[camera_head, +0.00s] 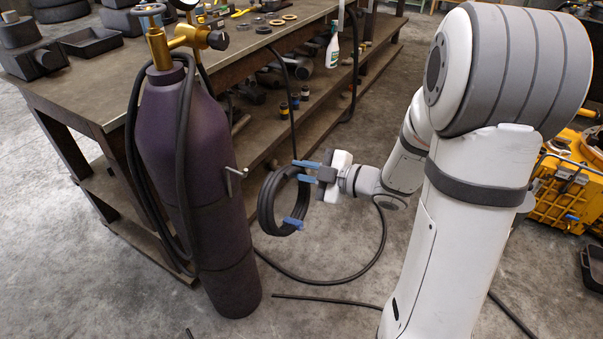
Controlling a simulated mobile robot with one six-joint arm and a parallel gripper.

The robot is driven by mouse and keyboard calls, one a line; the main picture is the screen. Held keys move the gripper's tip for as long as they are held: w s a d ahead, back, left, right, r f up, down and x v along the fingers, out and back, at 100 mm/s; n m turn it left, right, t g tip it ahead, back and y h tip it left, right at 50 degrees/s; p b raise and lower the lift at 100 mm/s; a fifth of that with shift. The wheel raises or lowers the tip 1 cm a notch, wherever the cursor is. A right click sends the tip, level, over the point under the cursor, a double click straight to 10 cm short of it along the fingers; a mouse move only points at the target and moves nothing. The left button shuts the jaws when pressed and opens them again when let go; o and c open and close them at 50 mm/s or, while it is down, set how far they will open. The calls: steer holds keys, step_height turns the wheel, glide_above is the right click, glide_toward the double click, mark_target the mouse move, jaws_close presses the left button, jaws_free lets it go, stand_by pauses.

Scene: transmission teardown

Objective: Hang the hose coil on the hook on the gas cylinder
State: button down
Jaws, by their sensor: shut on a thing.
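A dark purple gas cylinder (205,195) stands upright on the floor at the left, with a brass regulator on top. A small metal hook (235,172) sticks out from its right side. My gripper (306,170) has blue fingers and is shut on the top of a black hose coil (266,205). The coil hangs upright, tied with a blue strap at its lower right. It is to the right of the hook in the picture and looks apart from it. How far apart they are in depth I cannot tell.
A workbench (110,100) with tools, rings and bottles stands behind the cylinder. Loose black hose (340,282) runs over the concrete floor below the coil. More hose drapes down the cylinder's left side. A yellow machine (565,190) stands at the right.

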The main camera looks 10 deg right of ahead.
steer(key=b+x, duration=0.3)
steer(key=x, duration=1)
steer(key=shift+f, duration=0.15)
stand_by(1.2)
stand_by(0.6)
steer(key=c, duration=1.3)
jaws_free()
steer(key=shift+f, duration=0.15)
